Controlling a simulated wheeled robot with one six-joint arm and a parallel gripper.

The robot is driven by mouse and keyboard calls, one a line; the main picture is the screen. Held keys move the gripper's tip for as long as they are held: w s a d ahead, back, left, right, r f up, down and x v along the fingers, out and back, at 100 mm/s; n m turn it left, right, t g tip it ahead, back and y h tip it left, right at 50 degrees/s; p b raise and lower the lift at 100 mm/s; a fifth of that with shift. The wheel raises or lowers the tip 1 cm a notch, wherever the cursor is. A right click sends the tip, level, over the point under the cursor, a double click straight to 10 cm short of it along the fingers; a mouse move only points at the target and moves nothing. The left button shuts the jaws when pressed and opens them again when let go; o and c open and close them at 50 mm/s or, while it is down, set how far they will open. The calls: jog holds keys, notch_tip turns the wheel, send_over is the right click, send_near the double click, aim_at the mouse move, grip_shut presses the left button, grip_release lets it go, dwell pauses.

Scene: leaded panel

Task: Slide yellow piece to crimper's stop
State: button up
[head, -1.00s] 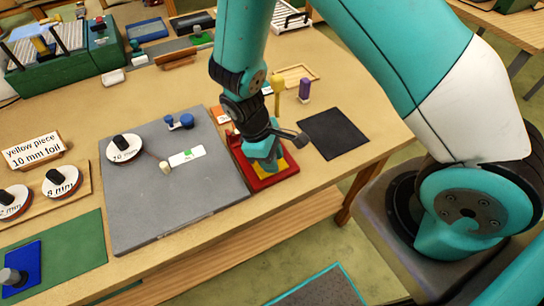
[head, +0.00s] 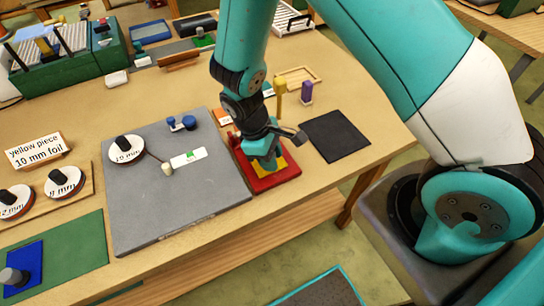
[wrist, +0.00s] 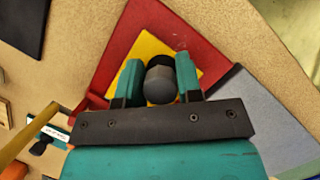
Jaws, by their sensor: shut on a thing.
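The yellow piece (head: 292,163) lies flat in a red tray (head: 272,184) at the front edge of the workbench. In the wrist view the yellow piece (wrist: 145,47) shows beyond my gripper (wrist: 158,72), lying against the red tray (wrist: 192,32). My two fingers are shut on a dark grey knob (wrist: 160,86) that stands over the yellow piece. In the head view my gripper (head: 265,158) points down into the tray and covers much of the piece. I cannot tell which part is the crimper's stop, or whether the piece touches it.
A grey board (head: 165,215) with a foil reel (head: 127,149) lies left of the tray. A black mat (head: 336,136) lies to its right. A green roller machine (head: 40,75) is at the back left.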

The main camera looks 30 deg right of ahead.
jog(key=shift+w, duration=0.15)
jog(key=o, duration=1)
jog(key=shift+c, duration=0.2)
